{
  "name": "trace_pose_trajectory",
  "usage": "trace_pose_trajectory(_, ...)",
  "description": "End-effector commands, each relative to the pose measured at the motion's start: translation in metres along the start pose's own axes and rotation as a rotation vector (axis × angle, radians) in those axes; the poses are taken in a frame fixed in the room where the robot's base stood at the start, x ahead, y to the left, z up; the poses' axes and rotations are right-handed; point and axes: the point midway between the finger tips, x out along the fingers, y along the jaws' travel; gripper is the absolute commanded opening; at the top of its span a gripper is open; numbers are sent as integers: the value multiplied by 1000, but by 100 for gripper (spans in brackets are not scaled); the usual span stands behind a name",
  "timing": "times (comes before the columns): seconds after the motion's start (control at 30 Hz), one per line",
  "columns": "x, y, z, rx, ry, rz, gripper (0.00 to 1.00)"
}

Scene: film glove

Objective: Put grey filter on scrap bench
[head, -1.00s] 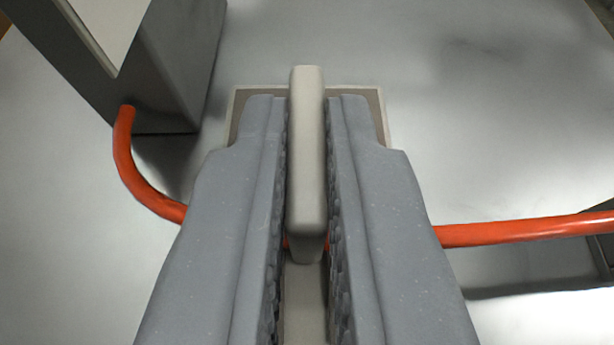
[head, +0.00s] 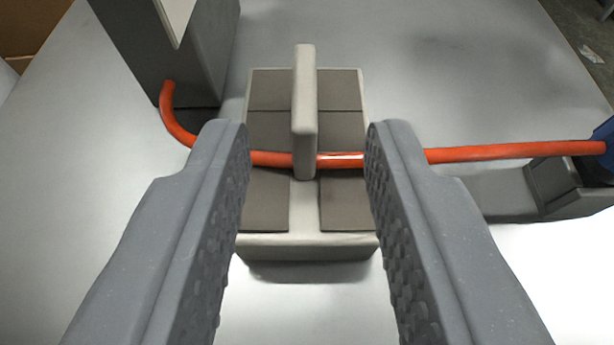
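A pale grey block with darker grey panels and an upright fin (head: 304,110), which looks like the grey filter, sits on a light grey metal surface (head: 440,80). My gripper (head: 307,135) is open, with one textured finger on each side of the fin and a clear gap to both. The fingers are nearer the camera than the fin and touch nothing that I can see. I cannot tell whether this surface is the scrap bench.
An orange hose (head: 480,153) crosses the block at the fin; its exact path there is hidden. It runs from a dark grey housing (head: 165,50) at upper left to a dark fitting (head: 565,185) with a blue part at right. The surface at upper right is clear.

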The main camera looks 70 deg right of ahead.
Motion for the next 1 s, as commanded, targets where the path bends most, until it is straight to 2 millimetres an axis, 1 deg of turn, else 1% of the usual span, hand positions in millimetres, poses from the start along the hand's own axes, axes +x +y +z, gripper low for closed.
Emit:
trace_pose_trajectory(0.03,-10,-1,1,0,-2,-4,30)
trace_pose_trajectory(0.2,-38,-1,1,0,-2,-4,30)
trace_pose_trajectory(0.4,-60,0,0,0,-1,-2,30)
trace_pose_trajectory(0.57,-67,0,0,0,-2,-2,30)
trace_pose_trajectory(0.83,-67,-1,-1,3,-1,-5,30)
trace_pose_trajectory(0.93,-68,-10,-12,29,-3,-39,30)
trace_pose_trajectory(0.97,-68,-14,-18,43,-4,-58,30)
trace_pose_trajectory(1.0,-69,-23,-30,68,-7,-96,30)
